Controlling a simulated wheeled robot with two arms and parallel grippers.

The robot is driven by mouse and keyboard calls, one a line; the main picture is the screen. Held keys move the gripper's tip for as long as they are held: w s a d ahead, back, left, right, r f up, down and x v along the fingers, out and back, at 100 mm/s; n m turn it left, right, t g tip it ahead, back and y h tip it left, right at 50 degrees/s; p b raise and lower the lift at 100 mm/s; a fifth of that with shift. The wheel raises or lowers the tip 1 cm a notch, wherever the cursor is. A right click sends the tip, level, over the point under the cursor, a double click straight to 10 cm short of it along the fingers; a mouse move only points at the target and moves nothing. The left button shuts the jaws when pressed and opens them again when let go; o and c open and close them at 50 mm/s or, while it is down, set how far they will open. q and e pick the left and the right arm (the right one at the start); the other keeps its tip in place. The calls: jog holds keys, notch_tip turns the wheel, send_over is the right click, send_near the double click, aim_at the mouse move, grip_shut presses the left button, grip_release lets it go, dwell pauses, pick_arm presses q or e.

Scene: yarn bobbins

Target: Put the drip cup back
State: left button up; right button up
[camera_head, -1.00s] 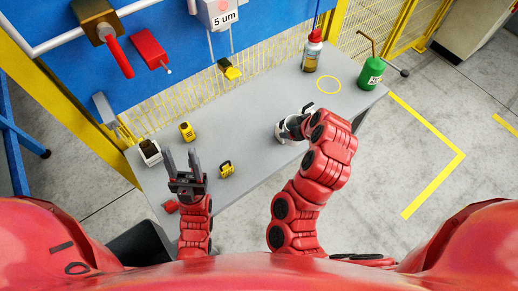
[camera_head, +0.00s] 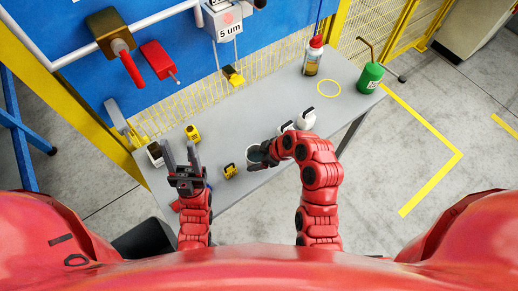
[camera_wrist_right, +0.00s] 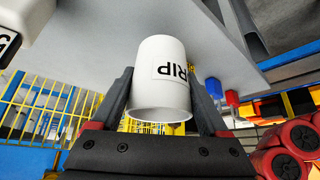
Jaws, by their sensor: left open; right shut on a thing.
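The drip cup (camera_wrist_right: 161,75) is white with a black-lettered label, partly cut off by the view as "RIP". My right gripper (camera_wrist_right: 168,95) is shut on it, with one finger on each side. In the head view the cup (camera_head: 254,153) shows at the tip of my right gripper (camera_head: 264,151), near the table's front edge. I cannot tell its exact height over the table. My left gripper (camera_head: 180,150) is open and empty, over the table's left end. A yellow ring (camera_head: 328,88) is marked on the table at the right, with nothing standing in it.
White items (camera_head: 306,119) stand just beyond my right arm. A spray bottle (camera_head: 313,58) and a green can (camera_head: 370,78) stand at the table's right end. The table's middle (camera_head: 245,115) is clear.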

jog(key=w, duration=0.5)
jog(key=shift+d+f, duration=0.25)
jog(key=shift+d, duration=0.05)
notch_tip(320, 180, down, 4)
jog(key=shift+r, duration=0.25)
jog(key=shift+f, duration=0.2)
jog(key=o, duration=1.4)
jog(key=shift+c, duration=0.2)
jog(key=shift+r, duration=0.15)
